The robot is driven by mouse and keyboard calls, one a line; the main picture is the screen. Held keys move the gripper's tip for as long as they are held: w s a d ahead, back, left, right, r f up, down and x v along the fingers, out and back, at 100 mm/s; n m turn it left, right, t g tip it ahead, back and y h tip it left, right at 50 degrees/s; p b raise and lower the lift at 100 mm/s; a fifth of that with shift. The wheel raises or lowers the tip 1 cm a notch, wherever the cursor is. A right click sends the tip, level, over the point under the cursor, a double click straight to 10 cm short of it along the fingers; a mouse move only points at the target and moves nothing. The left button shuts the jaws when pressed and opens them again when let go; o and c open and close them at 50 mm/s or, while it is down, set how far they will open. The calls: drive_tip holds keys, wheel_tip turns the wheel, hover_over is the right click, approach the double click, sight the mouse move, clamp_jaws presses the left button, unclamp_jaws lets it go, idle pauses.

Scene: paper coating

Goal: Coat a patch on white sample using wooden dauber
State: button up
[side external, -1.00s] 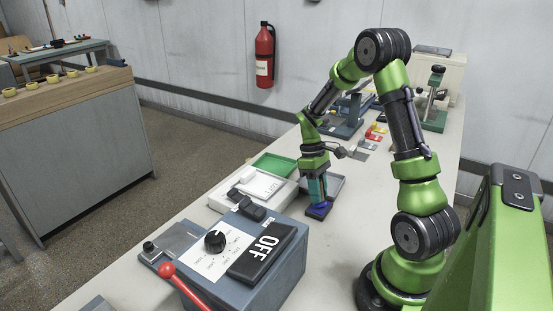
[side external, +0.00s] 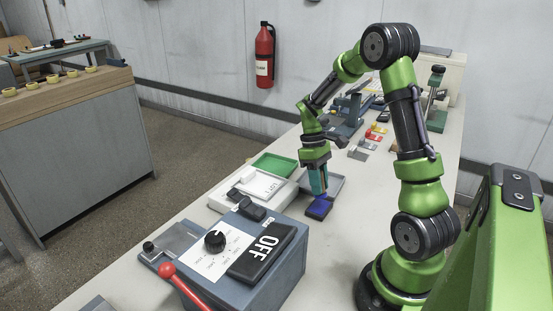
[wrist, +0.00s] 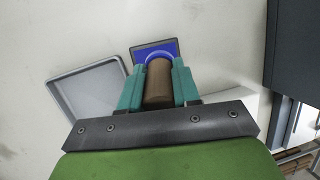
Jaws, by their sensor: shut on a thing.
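My gripper (side external: 319,188) is shut on the brown wooden dauber (wrist: 158,82), which stands between the teal fingers in the wrist view. In that view, a blue rim shows around the dauber's far end, over the blue pad (wrist: 170,47) in its dark frame. In the side view the gripper is just above the blue pad (side external: 319,208); whether the dauber touches it is hard to tell.
An empty grey tray (wrist: 88,90) lies beside the pad. A green tray (side external: 275,166) is behind the white sheet. Bare table lies right of the pad.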

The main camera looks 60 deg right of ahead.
drive_tip(key=shift+r, duration=2)
drive_tip(key=shift+a, duration=0.1)
drive_tip(key=w+a+r, duration=0.4)
drive_tip(key=w+a, duration=0.1)
drive_tip(key=a, duration=0.4)
drive_tip(key=w+a+r, duration=0.4)
drive_tip(key=a, duration=0.5)
drive_tip(key=w+d+m+t+h, duration=0.15)
drive_tip(key=w+d, duration=0.25)
drive_tip(key=d, duration=0.5)
drive_tip(key=w+d+n+t, duration=0.1)
drive_tip(key=w+d+t, duration=0.15)
drive_tip(key=d, duration=0.65)
drive_tip(key=shift+m+g+h, duration=0.25)
drive_tip(key=shift+g, duration=0.05)
drive_tip(key=shift+w+a+f, duration=0.15)
drive_tip(key=shift+f, duration=1.2)
drive_tip(key=shift+w+a+f, duration=0.1)
drive_tip(key=shift+w+f, duration=0.05)
drive_tip(key=shift+f, duration=1.2)
